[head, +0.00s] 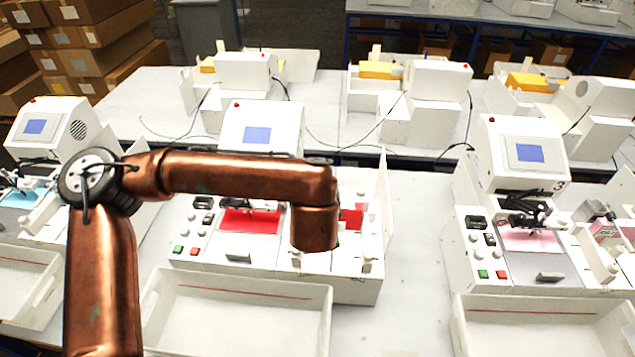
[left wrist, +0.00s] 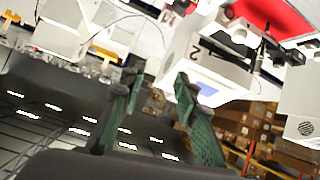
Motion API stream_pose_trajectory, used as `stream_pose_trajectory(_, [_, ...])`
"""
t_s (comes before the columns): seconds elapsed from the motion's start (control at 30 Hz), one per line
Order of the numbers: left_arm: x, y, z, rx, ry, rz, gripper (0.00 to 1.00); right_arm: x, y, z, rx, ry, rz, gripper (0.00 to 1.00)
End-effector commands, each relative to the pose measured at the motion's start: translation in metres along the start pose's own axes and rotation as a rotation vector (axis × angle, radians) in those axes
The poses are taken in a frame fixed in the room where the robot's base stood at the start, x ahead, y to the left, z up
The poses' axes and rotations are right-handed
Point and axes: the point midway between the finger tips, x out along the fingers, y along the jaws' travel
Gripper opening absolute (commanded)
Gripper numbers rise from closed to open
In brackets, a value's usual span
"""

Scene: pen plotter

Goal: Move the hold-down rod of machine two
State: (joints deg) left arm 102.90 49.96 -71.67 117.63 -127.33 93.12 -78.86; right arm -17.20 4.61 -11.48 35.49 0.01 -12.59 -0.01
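Machine two (head: 262,130) is the white plotter in the middle of the head view, with a blue screen and a red sheet (head: 240,222) on its bed. The left wrist view shows a white housing (left wrist: 202,65) with a "2" on it, tilted. My copper left arm reaches in from the left and ends above the right part of machine two's bed. My left gripper (left wrist: 157,82) shows two green fingers standing apart, with nothing between them. In the head view the arm's end hides it. I cannot clearly pick out the hold-down rod. My right gripper is not in view.
An empty white tray (head: 240,286) stands in front of machine two. Machine three (head: 525,150) stands to the right and another plotter (head: 45,128) to the left. A white upright panel (head: 385,205) rises at machine two's right side. Bare table (head: 415,230) lies beyond it.

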Motion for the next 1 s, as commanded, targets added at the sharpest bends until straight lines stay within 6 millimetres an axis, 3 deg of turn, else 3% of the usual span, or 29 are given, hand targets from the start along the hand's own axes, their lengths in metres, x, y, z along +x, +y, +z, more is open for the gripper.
stream_pose_trajectory(0.1, [-0.026,0.001,-0.001,0.001,0.002,0.003,0.29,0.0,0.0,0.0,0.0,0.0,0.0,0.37])
stream_pose_trajectory(0.33, [-0.058,0.001,-0.001,0.001,0.001,0.002,0.29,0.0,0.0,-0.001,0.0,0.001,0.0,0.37])
stream_pose_trajectory(1.0, [-0.067,0.0,-0.002,0.0,0.001,0.0,0.29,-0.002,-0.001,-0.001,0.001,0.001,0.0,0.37])
